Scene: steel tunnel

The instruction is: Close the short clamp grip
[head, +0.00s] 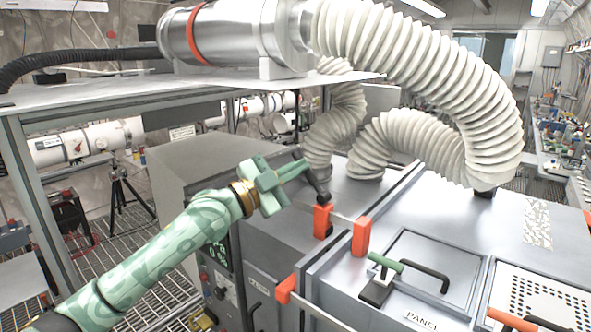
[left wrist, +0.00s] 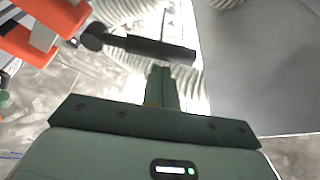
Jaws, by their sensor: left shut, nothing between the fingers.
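The clamp grip that I take as the short one is a dark, rod-like lever (head: 312,178) on the grey cabinet top, standing up at a tilt. Its foot is near an orange block (head: 322,221). In the left wrist view the dark grip (left wrist: 155,48) lies crosswise with a round pivot at its left end. My left gripper (head: 300,168) is shut and empty, its fingertips at the upper part of the grip. In the wrist view the shut fingertips (left wrist: 161,72) are just below the grip; I cannot tell whether they touch. My right gripper is not in view.
A second orange block (head: 361,236) stands to the right. A green-topped lever (head: 385,262) and a black handle (head: 425,275) are on the panel. A ribbed white hose (head: 420,75) arches above. A grey shelf (head: 110,90) stands at the left.

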